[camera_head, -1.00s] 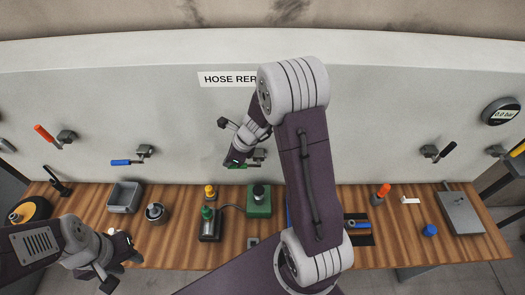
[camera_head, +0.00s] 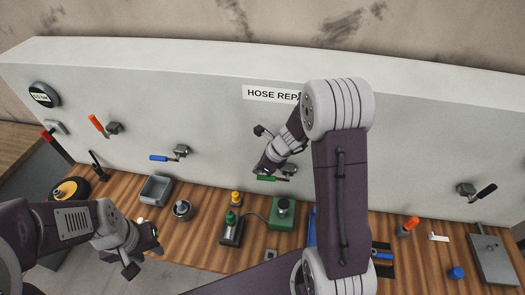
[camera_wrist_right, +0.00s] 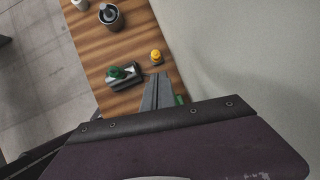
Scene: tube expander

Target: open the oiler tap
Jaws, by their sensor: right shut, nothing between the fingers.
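I cannot tell from any marking which is the oiler tap. My right gripper (camera_head: 258,169) is right by the green handle; touching or apart is unclear. In the right wrist view its fingers (camera_wrist_right: 156,92) are shut together and empty, and a bit of the green handle (camera_wrist_right: 180,99) shows beside them. My left gripper (camera_head: 142,262) hangs over the bench's front left; its fingers are unclear.
A gauge (camera_head: 44,95) is on the panel's left. My right arm hides part of the bench.

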